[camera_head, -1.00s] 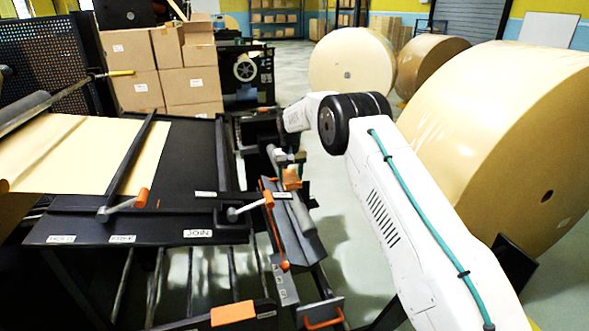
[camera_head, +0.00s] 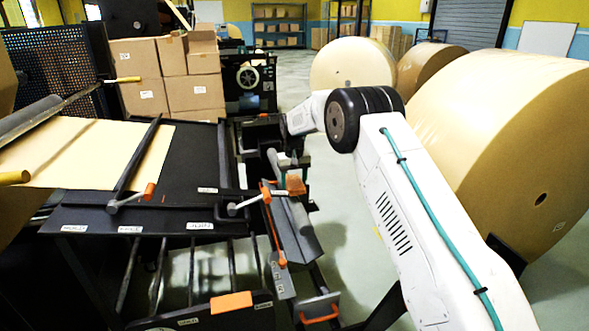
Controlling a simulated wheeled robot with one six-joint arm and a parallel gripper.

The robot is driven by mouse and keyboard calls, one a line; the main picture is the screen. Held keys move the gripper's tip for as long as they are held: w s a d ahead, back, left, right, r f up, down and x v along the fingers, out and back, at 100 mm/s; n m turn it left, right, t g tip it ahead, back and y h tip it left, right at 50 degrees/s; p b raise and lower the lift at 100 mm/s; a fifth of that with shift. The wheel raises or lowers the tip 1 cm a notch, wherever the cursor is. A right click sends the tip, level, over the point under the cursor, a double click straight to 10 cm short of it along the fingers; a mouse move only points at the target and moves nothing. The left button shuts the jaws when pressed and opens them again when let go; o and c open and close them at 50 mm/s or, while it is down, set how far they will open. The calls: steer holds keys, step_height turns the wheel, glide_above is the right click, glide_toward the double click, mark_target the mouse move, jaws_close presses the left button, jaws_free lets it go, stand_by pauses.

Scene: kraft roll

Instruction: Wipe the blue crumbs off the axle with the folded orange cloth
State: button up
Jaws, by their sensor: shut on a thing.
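My gripper (camera_head: 292,170) is small and partly hidden at the end of my white arm, above the narrow trough to the right of the black table. It is shut on an orange-brown folded cloth (camera_head: 296,186), which hangs just below it. The grey axle (camera_head: 299,214) runs lengthwise in the dark trough below and in front of the cloth. The cloth is over or against the axle; I cannot tell if they touch. The blue crumbs are too small or hidden to make out.
A black table (camera_head: 190,165) with a kraft sheet (camera_head: 80,150) and orange-tipped levers (camera_head: 265,191) stands at left. An orange piece (camera_head: 231,302) is on the lower front unit. A large kraft roll (camera_head: 510,150) stands at right, cartons (camera_head: 165,75) behind.

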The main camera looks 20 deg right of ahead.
steer(key=shift+a+r, duration=0.35)
steer(key=shift+r, duration=0.35)
steer(key=shift+d+r, duration=0.1)
steer(key=shift+r, duration=1.9)
